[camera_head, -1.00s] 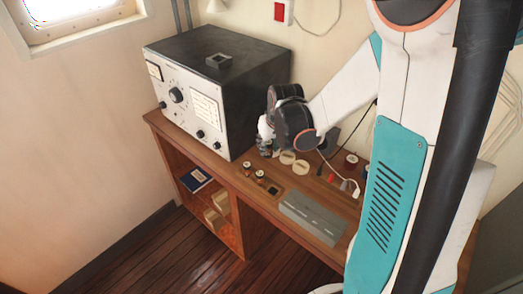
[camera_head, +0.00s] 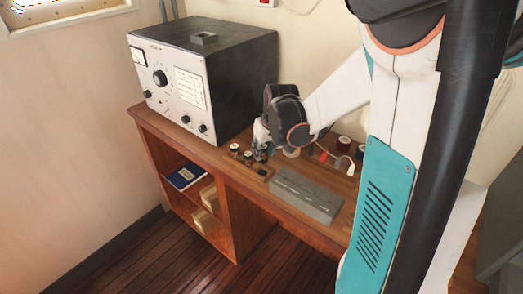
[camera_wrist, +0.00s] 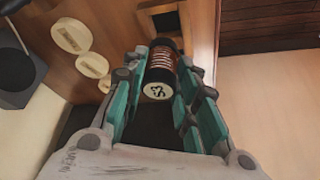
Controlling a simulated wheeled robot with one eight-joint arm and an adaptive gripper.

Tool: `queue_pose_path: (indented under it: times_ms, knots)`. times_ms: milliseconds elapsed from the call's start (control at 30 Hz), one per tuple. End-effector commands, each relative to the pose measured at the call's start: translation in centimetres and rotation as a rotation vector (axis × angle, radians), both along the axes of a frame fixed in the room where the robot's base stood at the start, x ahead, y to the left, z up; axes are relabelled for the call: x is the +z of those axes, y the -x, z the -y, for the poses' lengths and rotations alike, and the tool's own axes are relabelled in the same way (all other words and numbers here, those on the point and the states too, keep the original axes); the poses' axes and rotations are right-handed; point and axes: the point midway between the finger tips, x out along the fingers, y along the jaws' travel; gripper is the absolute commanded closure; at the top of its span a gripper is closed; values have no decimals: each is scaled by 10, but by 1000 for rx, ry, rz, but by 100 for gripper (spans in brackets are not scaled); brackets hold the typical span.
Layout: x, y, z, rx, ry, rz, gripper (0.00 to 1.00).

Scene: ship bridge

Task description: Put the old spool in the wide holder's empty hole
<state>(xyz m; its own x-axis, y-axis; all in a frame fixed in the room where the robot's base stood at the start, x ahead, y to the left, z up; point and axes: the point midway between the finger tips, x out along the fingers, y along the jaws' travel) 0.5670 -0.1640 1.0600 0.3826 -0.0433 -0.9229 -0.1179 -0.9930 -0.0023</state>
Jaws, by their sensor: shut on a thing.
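My gripper (camera_wrist: 160,78) is shut on a spool (camera_wrist: 160,68) with a dark rim, copper-coloured winding and a pale, marked end cap. In the head view, my gripper (camera_head: 261,147) is low over the desk, beside a small wooden holder (camera_head: 257,174). Two pale-topped spools (camera_head: 234,148) stand at the holder's left end. The held spool's lower end is hard to make out, so I cannot tell whether it touches the holder. In the wrist view a pale wooden piece with a dark opening (camera_wrist: 166,22) lies beyond the held spool.
A grey slotted block (camera_head: 305,196) lies right of the wooden holder. A large instrument box (camera_head: 205,85) stands at the left. Dark reels (camera_head: 343,143) and a white-tipped cable (camera_head: 350,168) are at the back right.

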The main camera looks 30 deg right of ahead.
Motion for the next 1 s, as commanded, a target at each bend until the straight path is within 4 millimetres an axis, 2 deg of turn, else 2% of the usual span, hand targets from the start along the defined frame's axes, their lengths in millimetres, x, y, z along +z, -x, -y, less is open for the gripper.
queue_pose_path:
  times_ms: [833, 1000]
  knots:
    - [-41, 0, 0, 0, 0, 0, 96]
    - [-38, 0, 0, 0, 0, 0, 96]
